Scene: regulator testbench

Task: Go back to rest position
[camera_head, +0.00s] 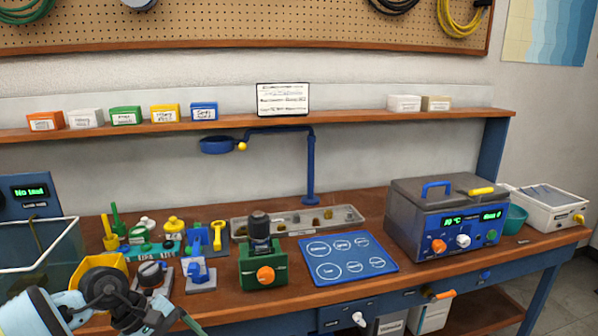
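My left arm comes in at the lower left corner. The dark end of it, with what shows of my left gripper (170,320), is at the bottom edge, in front of the bench. Its fingers are too cut off and unclear to tell open from shut, and I cannot tell whether anything is in it. My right arm and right gripper are not in view.
The wooden bench (390,285) bears a green fixture with a dark cylinder (262,250), a blue mat (348,257), a grey metal tray (345,215), several small tools and a blue-grey heated box (447,222). A yellow bin (98,268) stands close to my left arm.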

